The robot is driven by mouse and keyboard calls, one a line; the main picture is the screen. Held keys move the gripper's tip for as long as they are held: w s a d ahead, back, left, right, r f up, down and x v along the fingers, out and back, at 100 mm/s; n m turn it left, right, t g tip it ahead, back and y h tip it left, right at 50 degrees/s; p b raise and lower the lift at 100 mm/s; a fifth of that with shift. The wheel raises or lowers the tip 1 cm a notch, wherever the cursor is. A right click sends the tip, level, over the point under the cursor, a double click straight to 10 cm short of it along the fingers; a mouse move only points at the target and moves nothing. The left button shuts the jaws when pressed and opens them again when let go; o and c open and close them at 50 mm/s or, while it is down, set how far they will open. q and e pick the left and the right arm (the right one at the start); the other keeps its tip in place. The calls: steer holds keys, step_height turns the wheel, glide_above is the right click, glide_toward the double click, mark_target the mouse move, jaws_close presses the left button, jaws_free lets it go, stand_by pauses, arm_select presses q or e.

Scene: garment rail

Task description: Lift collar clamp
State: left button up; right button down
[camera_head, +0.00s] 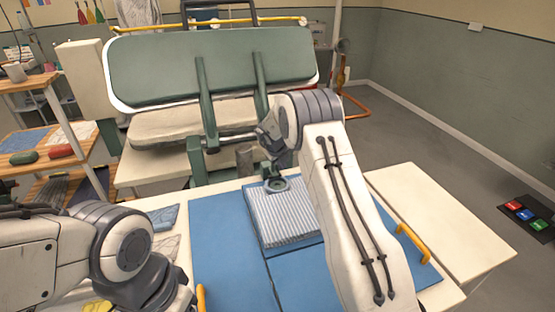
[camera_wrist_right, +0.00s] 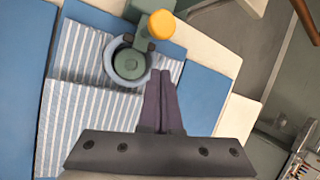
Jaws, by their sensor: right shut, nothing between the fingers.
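The collar clamp is a green round pad inside a blue-grey ring, at the far edge of the striped shirt in the head view (camera_head: 275,185). In the right wrist view the clamp (camera_wrist_right: 130,63) sits over the striped cloth, with an orange-yellow knob (camera_wrist_right: 162,24) on its green arm. The folded blue-and-white striped shirt (camera_head: 283,225) lies on a blue board. My right gripper (camera_wrist_right: 163,72) is shut and empty, its fingertips just beside the clamp ring and below the knob in the wrist view; whether they touch is unclear. My left arm shows at lower left; its gripper is out of view.
The blue board (camera_head: 215,245) has a yellow handle (camera_head: 413,243) on its right side. A large green press (camera_head: 210,65) stands behind the table. A pale table section (camera_head: 445,220) to the right is clear. A wooden shelf with rolled cloths is at left.

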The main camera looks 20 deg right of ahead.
mark_target(278, 175)
steer(key=p+x, duration=0.1)
steer(key=x, duration=0.3)
steer(key=shift+w+d+f, duration=0.1)
steer(key=shift+w, duration=0.2)
steer(key=shift+w+a+r+p, duration=0.3)
steer(key=shift+r+p, duration=0.15)
steer(key=shift+r, duration=0.1)
steer(key=shift+w+a+r+p, duration=0.3)
steer(key=shift+r+p, duration=0.15)
steer(key=shift+r, duration=0.1)
steer(key=shift+w+a+r, duration=0.2)
steer(key=shift+a+r, duration=0.05)
steer(key=shift+d, duration=0.15)
